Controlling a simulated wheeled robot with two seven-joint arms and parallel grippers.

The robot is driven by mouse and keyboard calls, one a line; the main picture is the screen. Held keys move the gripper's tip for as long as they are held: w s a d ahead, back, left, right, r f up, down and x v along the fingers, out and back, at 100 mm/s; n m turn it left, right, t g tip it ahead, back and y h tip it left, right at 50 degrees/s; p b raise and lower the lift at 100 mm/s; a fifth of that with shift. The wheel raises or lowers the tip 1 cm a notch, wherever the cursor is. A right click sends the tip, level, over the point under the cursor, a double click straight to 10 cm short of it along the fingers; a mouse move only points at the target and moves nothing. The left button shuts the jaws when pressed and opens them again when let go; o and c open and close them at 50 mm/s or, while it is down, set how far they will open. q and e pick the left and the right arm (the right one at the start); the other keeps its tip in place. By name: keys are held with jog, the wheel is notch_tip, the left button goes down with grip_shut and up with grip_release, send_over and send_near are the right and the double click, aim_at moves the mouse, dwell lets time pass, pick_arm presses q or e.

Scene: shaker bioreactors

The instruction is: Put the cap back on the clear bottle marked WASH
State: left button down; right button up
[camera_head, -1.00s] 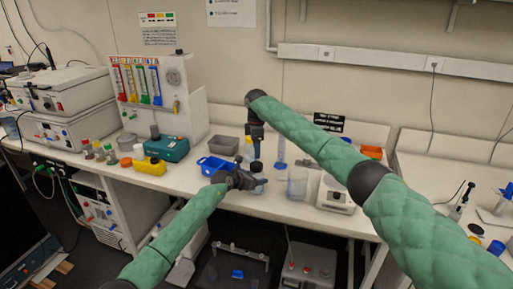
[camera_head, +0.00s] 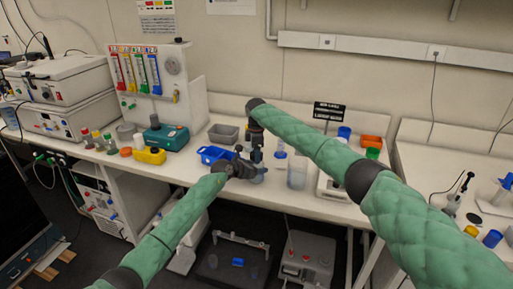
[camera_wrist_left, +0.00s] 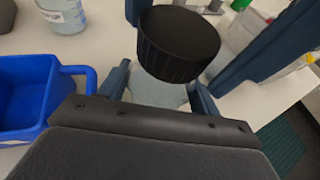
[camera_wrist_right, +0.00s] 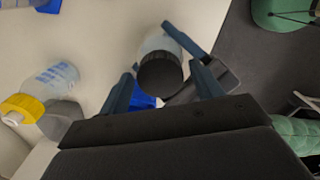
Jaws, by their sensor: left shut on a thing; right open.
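My left gripper (camera_head: 243,170) is shut on a clear bottle (camera_wrist_left: 158,92) near the front of the bench; its fingers show on either side of the bottle in the left wrist view. A ribbed black cap (camera_wrist_left: 178,44) is at the top of this bottle and also shows in the right wrist view (camera_wrist_right: 160,76). I cannot tell whether it is fully seated. My right gripper (camera_wrist_right: 165,92) is open, directly above the bottle, with its fingers on either side of the cap. No WASH marking is readable on the held bottle.
A blue tray (camera_wrist_left: 28,95) lies just left of the held bottle. A labelled bottle (camera_wrist_left: 62,16) stands behind it. A yellow-capped bottle (camera_wrist_right: 62,75) shows in the right wrist view. A clear beaker (camera_head: 297,175) and a white device (camera_head: 338,185) stand to the right.

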jog(key=shift+f, duration=0.1)
jog(key=c, duration=1)
jog(key=m, duration=1.1)
jog(key=shift+m, duration=0.4)
jog(key=o, duration=1.1)
jog(key=shift+a, duration=0.1)
jog(key=shift+r, duration=2.25)
